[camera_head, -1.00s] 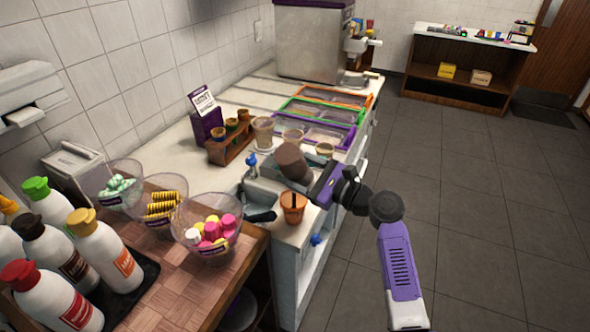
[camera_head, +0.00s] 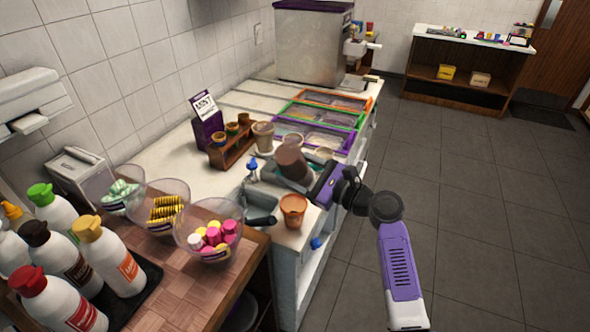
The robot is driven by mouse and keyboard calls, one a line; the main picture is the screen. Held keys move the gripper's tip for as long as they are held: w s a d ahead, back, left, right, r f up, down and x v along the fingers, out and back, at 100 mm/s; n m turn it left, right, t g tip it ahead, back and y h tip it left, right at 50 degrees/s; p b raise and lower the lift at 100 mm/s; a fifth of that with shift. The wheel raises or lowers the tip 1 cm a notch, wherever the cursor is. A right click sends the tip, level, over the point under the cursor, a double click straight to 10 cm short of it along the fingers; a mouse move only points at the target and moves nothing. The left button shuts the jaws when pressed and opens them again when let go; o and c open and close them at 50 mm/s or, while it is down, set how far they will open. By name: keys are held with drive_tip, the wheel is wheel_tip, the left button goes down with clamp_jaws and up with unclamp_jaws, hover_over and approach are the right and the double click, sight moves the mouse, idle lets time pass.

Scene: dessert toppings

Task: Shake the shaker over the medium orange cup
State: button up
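The orange cup (camera_head: 293,212) stands upright on the near end of the white counter. A brown shaker (camera_head: 293,166) with a darker brown part is held tilted above and slightly behind the cup in the picture, apart from it. My gripper (camera_head: 314,183) comes from the right and appears shut on the shaker; its fingertips are mostly hidden. The contents of the cup are hard to make out.
A small sink (camera_head: 258,208) lies left of the cup. A wooden cone holder (camera_head: 232,147) and a mint sign (camera_head: 207,121) stand behind. Clear topping bowls (camera_head: 214,240) and several sauce bottles (camera_head: 108,256) fill the wooden counter. The floor at right is free.

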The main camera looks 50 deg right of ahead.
sight(295, 149)
drive_tip(key=shift+r+p, duration=1.55)
drive_tip(key=shift+r, duration=1.5)
wheel_tip(295, 149, down, 8)
drive_tip(key=b, duration=0.6)
drive_tip(key=shift+f, duration=0.15)
drive_tip(key=shift+r, duration=0.2)
wheel_tip(295, 149, up, 5)
drive_tip(key=p, duration=0.6)
drive_tip(key=shift+r, duration=1.45)
